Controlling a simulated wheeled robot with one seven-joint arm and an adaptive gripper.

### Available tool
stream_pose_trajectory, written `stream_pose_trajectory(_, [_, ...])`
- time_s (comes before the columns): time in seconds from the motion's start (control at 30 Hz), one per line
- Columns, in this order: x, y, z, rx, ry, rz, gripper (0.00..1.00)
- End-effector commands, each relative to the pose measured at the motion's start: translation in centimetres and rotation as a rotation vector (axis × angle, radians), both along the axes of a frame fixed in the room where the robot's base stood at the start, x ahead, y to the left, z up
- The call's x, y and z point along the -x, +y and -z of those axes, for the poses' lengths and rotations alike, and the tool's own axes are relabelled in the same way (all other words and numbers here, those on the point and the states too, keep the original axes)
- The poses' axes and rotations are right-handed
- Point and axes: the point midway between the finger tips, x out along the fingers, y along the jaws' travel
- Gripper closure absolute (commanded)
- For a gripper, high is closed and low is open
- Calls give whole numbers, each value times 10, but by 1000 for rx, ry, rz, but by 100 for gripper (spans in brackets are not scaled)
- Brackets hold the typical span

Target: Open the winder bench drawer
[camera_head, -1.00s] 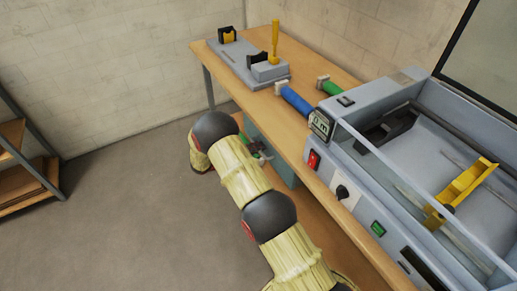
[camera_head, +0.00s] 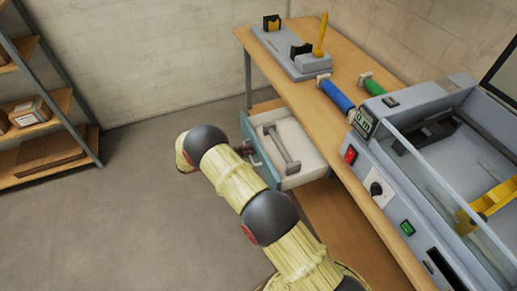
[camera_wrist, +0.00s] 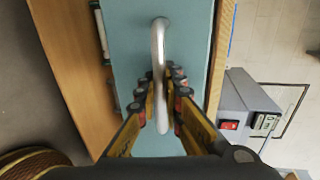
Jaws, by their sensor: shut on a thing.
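The winder bench drawer (camera_head: 296,165) stands pulled out from under the wooden bench top (camera_head: 310,101). A grey tool with a long bar (camera_head: 284,150) lies inside it. In the wrist view the teal drawer front (camera_wrist: 132,54) fills the middle, with a silver bar handle (camera_wrist: 158,50) on it. My gripper (camera_wrist: 163,105) has its fingers on both sides of the handle and is shut on it. In the head view my gripper (camera_head: 245,150) is at the drawer front, partly hidden by my arm.
The laminator (camera_head: 400,190) stands on the bench at right, with blue (camera_head: 337,96) and green (camera_head: 372,85) rolls beside it. A grey winder (camera_head: 296,56) is at the far end. Shelves (camera_head: 45,110) stand at left. The floor (camera_head: 130,210) between is clear.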

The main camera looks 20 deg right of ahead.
Motion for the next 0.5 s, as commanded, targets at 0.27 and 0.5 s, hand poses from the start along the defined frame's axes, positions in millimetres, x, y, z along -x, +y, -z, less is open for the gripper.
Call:
stream_pose_trajectory(0.27, [2, 43, 3, -2, 1, -1, 100])
stream_pose_trajectory(0.5, [3, 61, 3, -1, 3, 0, 100])
